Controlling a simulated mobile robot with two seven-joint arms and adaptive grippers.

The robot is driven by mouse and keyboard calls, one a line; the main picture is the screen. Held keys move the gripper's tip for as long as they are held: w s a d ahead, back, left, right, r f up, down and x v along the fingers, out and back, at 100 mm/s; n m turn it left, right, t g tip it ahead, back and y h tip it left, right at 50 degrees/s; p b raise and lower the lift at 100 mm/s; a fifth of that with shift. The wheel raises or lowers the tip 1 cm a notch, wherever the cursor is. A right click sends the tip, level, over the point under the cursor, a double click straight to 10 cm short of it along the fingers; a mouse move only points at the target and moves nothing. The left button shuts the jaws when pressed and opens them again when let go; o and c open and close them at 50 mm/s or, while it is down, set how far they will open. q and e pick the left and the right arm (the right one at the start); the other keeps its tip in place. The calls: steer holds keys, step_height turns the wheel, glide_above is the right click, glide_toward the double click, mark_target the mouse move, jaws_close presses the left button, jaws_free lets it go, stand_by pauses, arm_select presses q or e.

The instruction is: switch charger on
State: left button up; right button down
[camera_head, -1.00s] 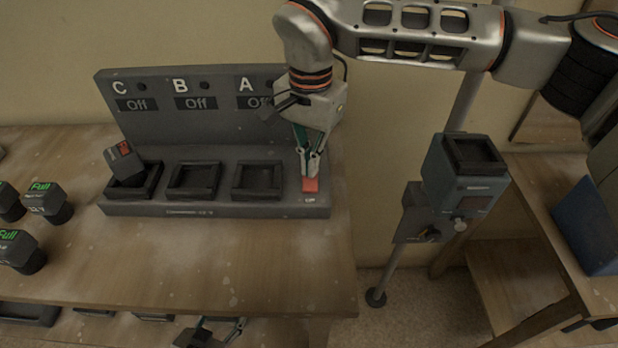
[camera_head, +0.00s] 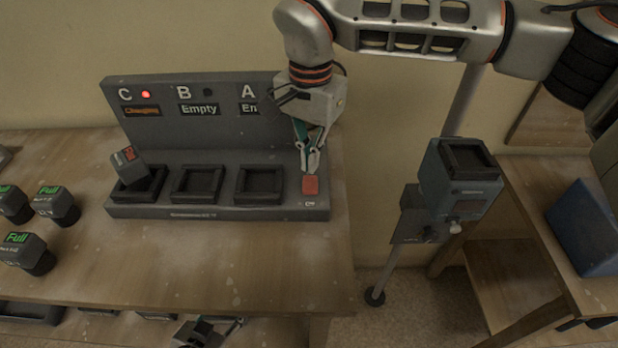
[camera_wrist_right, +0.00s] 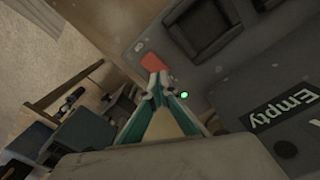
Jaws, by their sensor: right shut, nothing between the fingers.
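The grey charger (camera_head: 150,211) stands on the wooden table with three bays. Its C display (camera_head: 141,111) reads Charging under a red light (camera_head: 145,94). The B display (camera_head: 199,109) reads Empty; the A display is partly hidden by my right gripper. A battery (camera_head: 127,160) sits tilted in bay C; bays A and B are empty. The red switch (camera_head: 310,186) is at the charger's right end. My right gripper (camera_head: 312,172) is shut and empty, its tips right by the switch; I cannot tell if they touch. My left gripper (camera_head: 212,332) shows only partly at the bottom edge.
Several batteries marked Full, one of them nearest the charger (camera_head: 57,206), stand at the table's left. A device on a pole (camera_head: 466,187) stands right of the table. A blue box (camera_head: 588,228) is at the far right. The table front is clear.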

mark_target(310, 179)
steer(key=shift+r+p, duration=1.45)
steer(key=shift+r, duration=0.55)
